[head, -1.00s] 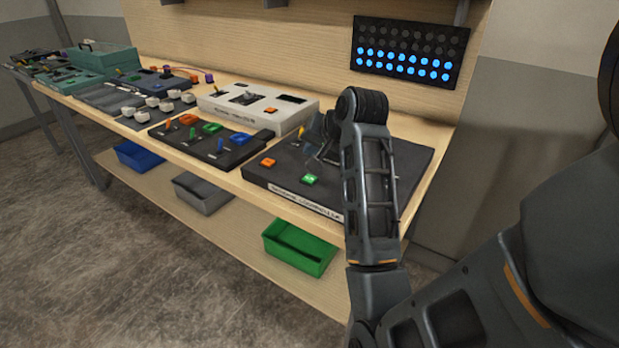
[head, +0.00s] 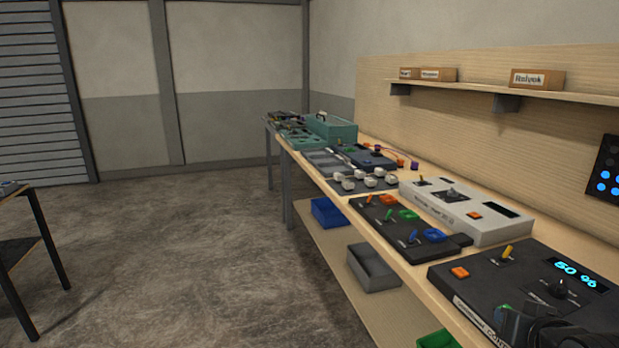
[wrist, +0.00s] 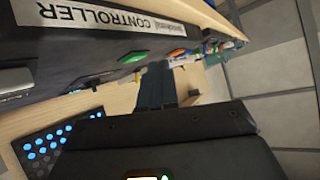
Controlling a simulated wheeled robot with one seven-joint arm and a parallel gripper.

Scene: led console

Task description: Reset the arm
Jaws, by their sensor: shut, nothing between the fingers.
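My gripper (wrist: 158,88) shows in the wrist view as dark fingers close together, shut and empty, beyond the black wrist housing. It is beside the black controller console (wrist: 60,60), apart from it as far as I can tell. In the head view the console (head: 450,283) stands at the lower right with an orange button, a yellow lever, a knob and a display reading 50 %. Part of my dark arm (head: 560,330) covers its front right corner; the fingers are not clear there. The LED panel (head: 606,160) is cut by the right edge, with blue lights lit.
A black switch box (head: 400,222), a white device (head: 440,212) and a teal case (head: 330,128) line the bench leftward. Grey (head: 373,268) and blue (head: 328,212) bins sit on the lower shelf. A black-legged table (head: 40,250) stands at left. The floor between is clear.

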